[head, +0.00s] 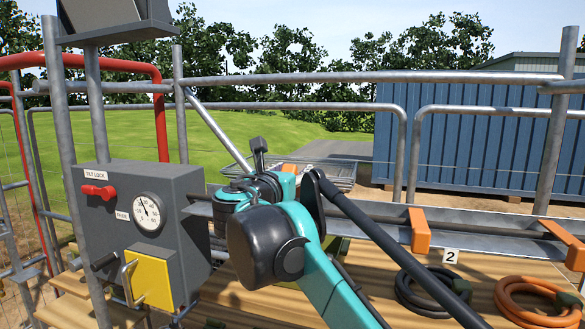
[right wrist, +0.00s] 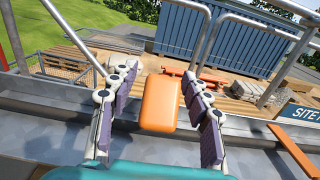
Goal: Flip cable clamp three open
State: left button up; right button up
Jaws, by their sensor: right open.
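Orange cable clamps sit along the grey metal tray (head: 480,243). One clamp (head: 289,169) shows partly behind my right gripper in the head view, with a small white tag (head: 307,169) beside it whose number I cannot read. In the right wrist view an orange clamp (right wrist: 160,103) stands between the two open fingers of my right gripper (right wrist: 159,82). Gaps show on both sides, so the fingers appear not to touch it. In the head view my right gripper (head: 258,160) hides the tray there. Another clamp (head: 420,231) is near the tag marked 2 (head: 451,256). My left gripper is not in view.
A further orange clamp (head: 566,237) crosses the tray at right. Coiled black (head: 405,293) and orange (head: 508,305) cables lie on wooden boards. A grey control box (head: 110,190) with gauge, red handle and yellow panel stands at left. Metal railings (head: 330,77) run behind.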

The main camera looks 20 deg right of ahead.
jog(key=shift+d, duration=0.1)
jog(key=shift+w, duration=0.1)
grip_shut()
dwell(0.7)
